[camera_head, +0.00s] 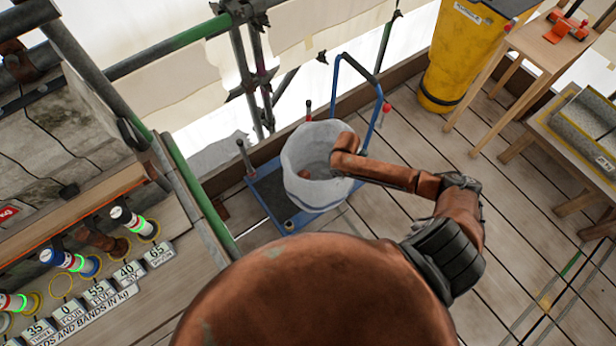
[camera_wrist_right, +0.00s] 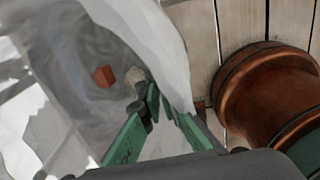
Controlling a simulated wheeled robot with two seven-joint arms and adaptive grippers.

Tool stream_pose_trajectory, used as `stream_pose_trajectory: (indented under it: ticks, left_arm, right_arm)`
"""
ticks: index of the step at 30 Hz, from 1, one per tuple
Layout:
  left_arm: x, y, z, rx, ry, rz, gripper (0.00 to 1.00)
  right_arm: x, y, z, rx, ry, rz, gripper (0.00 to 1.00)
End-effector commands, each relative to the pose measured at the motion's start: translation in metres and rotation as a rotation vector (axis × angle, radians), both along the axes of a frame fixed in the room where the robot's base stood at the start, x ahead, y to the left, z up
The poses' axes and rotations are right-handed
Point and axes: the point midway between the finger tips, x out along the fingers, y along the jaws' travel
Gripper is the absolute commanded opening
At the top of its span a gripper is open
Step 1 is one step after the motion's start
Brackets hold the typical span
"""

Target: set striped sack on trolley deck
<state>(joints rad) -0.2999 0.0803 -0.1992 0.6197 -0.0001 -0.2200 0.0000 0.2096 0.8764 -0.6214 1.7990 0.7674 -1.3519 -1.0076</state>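The striped sack (camera_head: 305,190) is pale and open-topped, with a blue band near its base. It stands upright over the blue-edged trolley deck (camera_head: 269,188) in the head view; I cannot tell whether its base touches the deck. My right arm reaches over the sack's right rim, and its gripper is hidden there. In the right wrist view, the green fingers of my right gripper (camera_wrist_right: 158,108) close together on the white sack's wall (camera_wrist_right: 165,45). A small orange-red block (camera_wrist_right: 103,76) shows inside the sack. My left gripper is not in view.
The trolley's blue handle (camera_head: 375,125) rises behind and right of the sack. Green scaffold rails stand at left and behind. A counter with weight labels (camera_head: 100,293) is at left. A yellow bin (camera_head: 455,60) and wooden stands are at right. The plank floor between is clear.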

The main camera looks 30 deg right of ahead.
Motion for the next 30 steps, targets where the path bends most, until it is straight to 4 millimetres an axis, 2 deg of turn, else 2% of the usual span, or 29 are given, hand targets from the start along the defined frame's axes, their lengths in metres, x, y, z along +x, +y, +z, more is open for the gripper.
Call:
stream_pose_trajectory:
  ticks: [1,12,15,21,30]
  left_arm:
    - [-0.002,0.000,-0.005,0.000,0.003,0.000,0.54]
    - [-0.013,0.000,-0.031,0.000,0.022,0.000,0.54]
    - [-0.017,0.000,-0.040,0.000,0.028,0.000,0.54]
    - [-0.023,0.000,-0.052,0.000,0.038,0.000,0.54]
    - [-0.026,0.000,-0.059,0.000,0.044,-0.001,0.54]
  right_arm:
    - [0.012,0.004,-0.004,0.003,-0.007,0.001,0.00]
    - [0.080,0.022,-0.037,0.002,-0.005,-0.001,0.00]
    - [0.091,0.025,-0.056,0.002,-0.002,-0.003,0.00]
    - [0.112,0.030,-0.081,0.000,-0.003,-0.002,0.00]
    - [0.124,0.033,-0.093,0.000,-0.004,-0.001,0.00]
